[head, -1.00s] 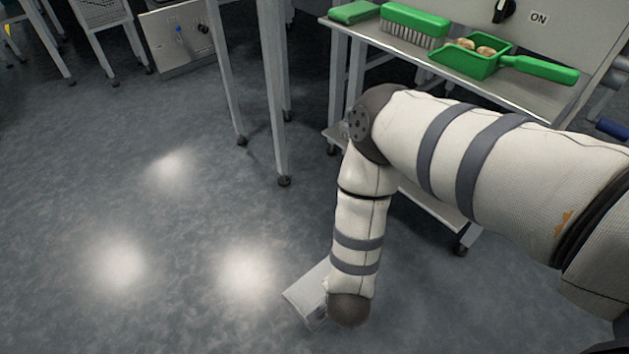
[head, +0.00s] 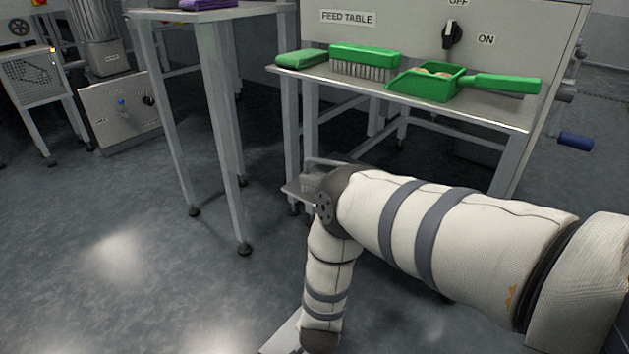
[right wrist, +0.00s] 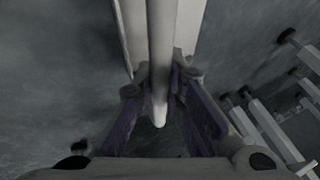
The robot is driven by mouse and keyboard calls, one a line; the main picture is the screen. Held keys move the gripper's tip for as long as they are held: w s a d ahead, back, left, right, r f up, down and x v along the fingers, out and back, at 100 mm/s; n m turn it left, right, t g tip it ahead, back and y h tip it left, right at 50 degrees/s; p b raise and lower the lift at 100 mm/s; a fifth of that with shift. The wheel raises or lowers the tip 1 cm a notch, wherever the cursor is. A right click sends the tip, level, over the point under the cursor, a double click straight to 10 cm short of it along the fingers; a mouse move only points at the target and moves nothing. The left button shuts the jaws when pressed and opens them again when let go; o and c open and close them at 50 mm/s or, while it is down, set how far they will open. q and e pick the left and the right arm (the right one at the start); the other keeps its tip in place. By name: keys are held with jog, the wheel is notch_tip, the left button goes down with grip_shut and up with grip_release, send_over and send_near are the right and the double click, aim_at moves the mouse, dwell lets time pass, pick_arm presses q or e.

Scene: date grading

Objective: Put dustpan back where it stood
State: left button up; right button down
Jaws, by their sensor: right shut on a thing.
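A green dustpan-shaped scoop (head: 428,88) with a green handle lies on the grey side table, holding a few brownish pieces. My right arm comes in from the right in the head view and bends down toward the floor, its gripper hidden there. In the right wrist view my right gripper (right wrist: 160,88), with purple-sided fingers, is shut on a grey rod-like handle (right wrist: 161,45). A pale grey flat body lies behind that handle. I cannot tell for sure whether this held thing is a dustpan. My left gripper is not in view.
A green brush (head: 364,62) and a folded green cloth (head: 301,57) lie left of the scoop on the side table (head: 480,112). A tall-legged table (head: 222,14) stands to the left. Metal machines stand at the back left. The floor (head: 70,255) at left is clear.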

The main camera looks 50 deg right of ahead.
jog(key=shift+f, duration=0.15)
jog(key=c, duration=1.7)
grip_release()
jog(key=shift+o, duration=0.2)
